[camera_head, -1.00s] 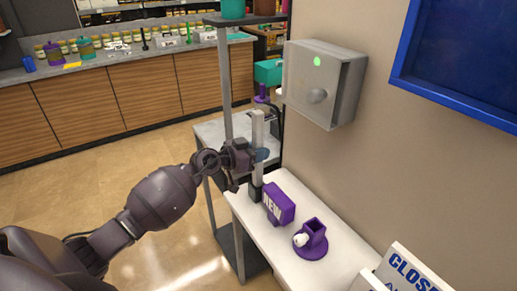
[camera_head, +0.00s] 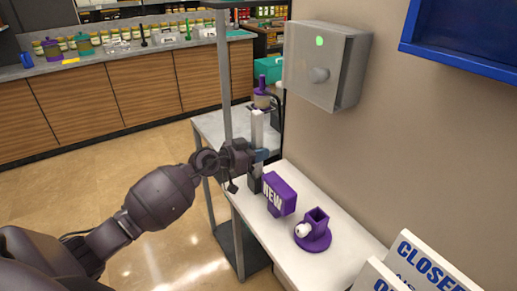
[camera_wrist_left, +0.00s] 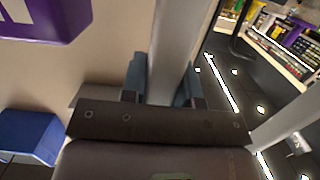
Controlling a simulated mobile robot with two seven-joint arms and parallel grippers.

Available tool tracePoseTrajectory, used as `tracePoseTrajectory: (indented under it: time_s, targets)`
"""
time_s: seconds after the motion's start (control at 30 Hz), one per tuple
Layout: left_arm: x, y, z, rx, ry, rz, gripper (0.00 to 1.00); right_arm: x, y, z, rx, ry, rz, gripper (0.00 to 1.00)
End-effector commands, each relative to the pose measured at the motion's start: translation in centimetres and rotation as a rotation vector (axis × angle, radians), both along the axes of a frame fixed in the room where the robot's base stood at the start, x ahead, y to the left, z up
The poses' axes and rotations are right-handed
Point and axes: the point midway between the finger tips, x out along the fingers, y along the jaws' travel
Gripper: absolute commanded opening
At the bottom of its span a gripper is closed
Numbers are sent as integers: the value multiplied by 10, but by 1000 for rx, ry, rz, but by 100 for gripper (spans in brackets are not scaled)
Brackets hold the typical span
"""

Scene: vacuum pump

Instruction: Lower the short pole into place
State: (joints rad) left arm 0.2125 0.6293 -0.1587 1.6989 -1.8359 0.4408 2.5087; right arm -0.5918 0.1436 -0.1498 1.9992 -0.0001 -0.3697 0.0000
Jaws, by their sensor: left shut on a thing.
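The short pole (camera_head: 257,125) is a pale, slim upright bar with a dark block (camera_head: 254,183) at its lower end. My left gripper (camera_head: 258,155) is shut around it partway down its length. In the left wrist view the pole (camera_wrist_left: 178,40) passes between the blue-grey fingertips (camera_wrist_left: 162,80). It looks upright in the head view. I cannot tell whether its lower end touches anything. A purple round base with a square socket (camera_head: 318,218) stands on the white table, to the right of the pole and apart from it. My right gripper is out of view.
A purple "NEW" sign (camera_head: 281,195) stands close to the right of the pole. A grey post (camera_head: 224,80) rises left of it. A grey wall box (camera_head: 327,65) hangs above. White "CLOSED" signs (camera_head: 420,262) stand at the table's front right.

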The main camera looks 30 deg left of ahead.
Motion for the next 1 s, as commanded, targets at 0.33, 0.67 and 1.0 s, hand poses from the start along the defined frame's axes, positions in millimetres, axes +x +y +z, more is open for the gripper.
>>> tracePoseTrajectory:
  time_s: [0.33, 0.67, 1.0]
  targets:
    - [0, 0, -2, -1, -1, 0, 0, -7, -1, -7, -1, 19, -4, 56]
    - [0, 0, -3, -1, -1, 0, 0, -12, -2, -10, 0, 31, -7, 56]
    - [0, 0, -8, -1, 0, 1, 0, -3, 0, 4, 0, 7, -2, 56]
